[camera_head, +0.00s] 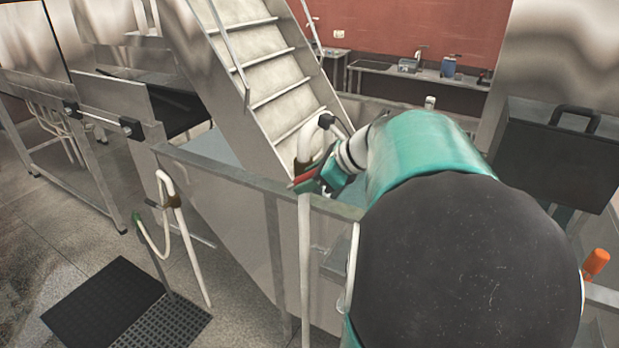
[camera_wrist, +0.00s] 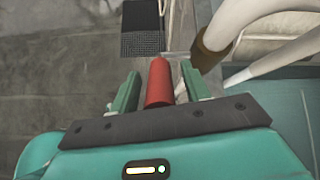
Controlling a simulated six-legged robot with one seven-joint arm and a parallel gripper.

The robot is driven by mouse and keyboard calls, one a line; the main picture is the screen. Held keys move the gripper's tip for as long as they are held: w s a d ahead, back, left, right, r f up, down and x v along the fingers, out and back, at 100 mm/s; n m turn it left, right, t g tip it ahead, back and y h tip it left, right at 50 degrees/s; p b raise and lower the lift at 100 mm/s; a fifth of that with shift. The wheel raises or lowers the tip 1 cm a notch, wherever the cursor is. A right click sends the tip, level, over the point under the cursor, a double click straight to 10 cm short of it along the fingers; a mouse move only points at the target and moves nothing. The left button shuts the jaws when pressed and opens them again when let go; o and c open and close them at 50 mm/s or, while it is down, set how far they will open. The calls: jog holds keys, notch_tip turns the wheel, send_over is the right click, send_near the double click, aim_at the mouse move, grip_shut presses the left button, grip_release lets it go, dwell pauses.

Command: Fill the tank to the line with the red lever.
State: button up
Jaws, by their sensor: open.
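The red lever (camera_wrist: 160,82) lies between the two green fingers of my gripper (camera_wrist: 160,72) in the wrist view. The fingers are open, with a gap visible at least on the right side of the lever. In the head view my gripper (camera_head: 318,180) is at the white pipe (camera_head: 304,235) by the tank rim, and a bit of the red lever (camera_head: 303,178) shows beside it. A steel-walled tank (camera_head: 235,215) with a bluish inside stands behind the rail. My arm hides part of it. No fill line can be made out.
A metal staircase (camera_head: 262,75) rises behind the tank. A second white hose (camera_head: 168,185) hangs at the left. Black mats (camera_head: 105,300) lie on the floor. A dark box with a handle (camera_head: 560,155) and an orange handle (camera_head: 596,262) are at the right.

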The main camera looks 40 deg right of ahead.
jog(key=v, duration=1.3)
jog(key=shift+s, duration=0.25)
jog(key=shift+r, duration=0.15)
